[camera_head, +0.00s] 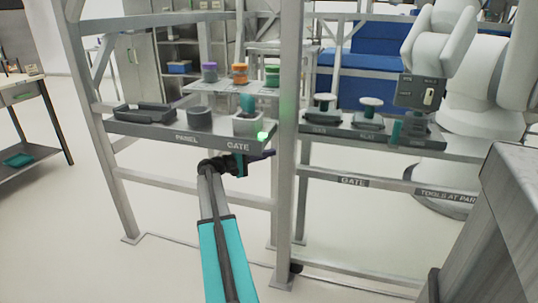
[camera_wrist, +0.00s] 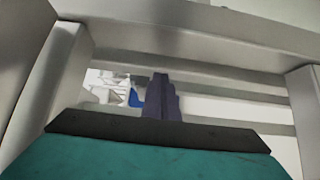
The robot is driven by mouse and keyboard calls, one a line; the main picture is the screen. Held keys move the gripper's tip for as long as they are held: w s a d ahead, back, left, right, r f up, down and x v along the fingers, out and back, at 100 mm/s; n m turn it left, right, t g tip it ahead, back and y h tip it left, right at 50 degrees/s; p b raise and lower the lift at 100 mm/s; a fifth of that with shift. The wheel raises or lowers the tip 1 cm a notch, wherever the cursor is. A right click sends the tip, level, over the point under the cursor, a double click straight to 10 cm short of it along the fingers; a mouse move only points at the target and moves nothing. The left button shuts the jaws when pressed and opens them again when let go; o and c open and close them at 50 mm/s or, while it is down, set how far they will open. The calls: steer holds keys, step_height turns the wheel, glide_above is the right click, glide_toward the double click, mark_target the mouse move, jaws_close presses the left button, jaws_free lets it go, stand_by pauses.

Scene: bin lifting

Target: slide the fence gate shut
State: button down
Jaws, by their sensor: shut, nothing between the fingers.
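The fence gate appears to be the grey metal frame right of the middle post in the head view, with a rail labelled GATE (camera_head: 352,181). I cannot tell its exact edges or whether it is fully shut. My gripper (camera_head: 266,155) is left of the middle post, just below the control shelf, with its dark fingers pointing right. In the wrist view, the purple-grey fingers (camera_wrist: 161,98) are together and hold nothing. Grey bars (camera_wrist: 190,38) of the frame lie around and beyond them. I cannot tell whether the fingers touch a bar.
The control shelf (camera_head: 180,138), marked PANEL and GATE, carries a lit green lamp (camera_head: 263,135) close above my gripper. The middle post (camera_head: 288,190) stands just right of it. A white robot arm (camera_head: 468,85) is beyond the right section. A grey block (camera_head: 515,200) fills the right foreground.

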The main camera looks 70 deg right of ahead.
steer(key=w+d+p+v, duration=0.1)
steer(key=v, duration=1.1)
steer(key=shift+w+p, duration=0.3)
steer(key=shift+w, duration=0.15)
steer(key=shift+d, duration=0.15)
